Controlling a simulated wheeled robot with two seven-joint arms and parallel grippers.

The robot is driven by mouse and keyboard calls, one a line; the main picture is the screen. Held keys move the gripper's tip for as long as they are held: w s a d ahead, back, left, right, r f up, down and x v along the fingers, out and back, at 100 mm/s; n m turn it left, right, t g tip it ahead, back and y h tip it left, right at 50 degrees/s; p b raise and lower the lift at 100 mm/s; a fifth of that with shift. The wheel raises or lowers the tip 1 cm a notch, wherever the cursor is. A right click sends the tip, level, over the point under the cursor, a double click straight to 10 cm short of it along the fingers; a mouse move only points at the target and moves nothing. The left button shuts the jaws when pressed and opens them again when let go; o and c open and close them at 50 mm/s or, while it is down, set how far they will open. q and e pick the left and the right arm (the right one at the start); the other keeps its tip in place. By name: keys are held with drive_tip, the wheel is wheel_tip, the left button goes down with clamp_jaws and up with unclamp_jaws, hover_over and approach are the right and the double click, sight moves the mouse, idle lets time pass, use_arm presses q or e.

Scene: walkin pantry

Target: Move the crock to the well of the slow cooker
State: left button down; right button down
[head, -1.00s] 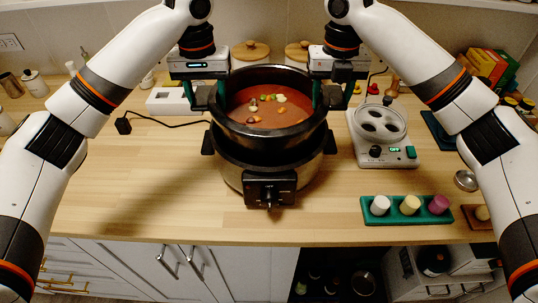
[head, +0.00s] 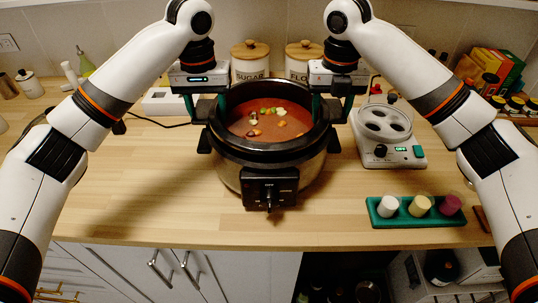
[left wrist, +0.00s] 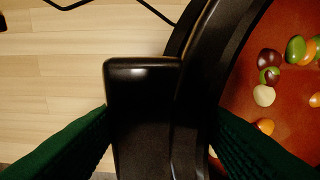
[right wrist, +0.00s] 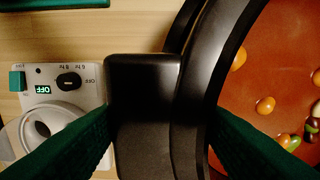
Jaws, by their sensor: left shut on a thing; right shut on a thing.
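The black crock (head: 268,151), full of red soup with vegetable pieces, sits level and low in the slow cooker (head: 230,172), its rim close to the cooker's top edge. Whether it rests fully on the well floor is hidden. My left gripper (head: 207,108) is shut on the crock's left handle, which also shows in the left wrist view (left wrist: 140,110). My right gripper (head: 333,108) is shut on the right handle, also in the right wrist view (right wrist: 145,110). The cooker's front control panel and knob (head: 270,190) face me.
A white warmer with round wells (head: 388,125) stands close on the right. A green tray with several cups (head: 415,219) lies at front right. Sugar (head: 250,65) and flour (head: 304,65) canisters stand behind. The counter at front left is clear.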

use_arm(q)
drive_tip(key=shift+w+a+f+b, duration=0.1)
drive_tip(key=shift+f+b, duration=0.55)
drive_tip(key=shift+f, duration=0.05)
use_arm(e)
drive_tip(key=shift+f, duration=0.75)
use_arm(q)
drive_tip(key=c, duration=0.6)
unclamp_jaws()
drive_tip(key=shift+r, duration=0.1)
use_arm(e)
drive_tip(key=c, duration=0.6)
unclamp_jaws()
drive_tip(key=shift+s+r, duration=0.1)
drive_tip(key=shift+r, duration=0.05)
use_arm(q)
drive_tip(key=shift+s, duration=0.2)
drive_tip(key=shift+r, duration=0.2)
use_arm(e)
drive_tip(key=shift+r, duration=0.25)
use_arm(q)
wheel_tip(320, 180, up, 12)
drive_tip(key=shift+f, duration=0.2)
use_arm(e)
wheel_tip(320, 180, up, 12)
drive_tip(key=shift+f, duration=0.25)
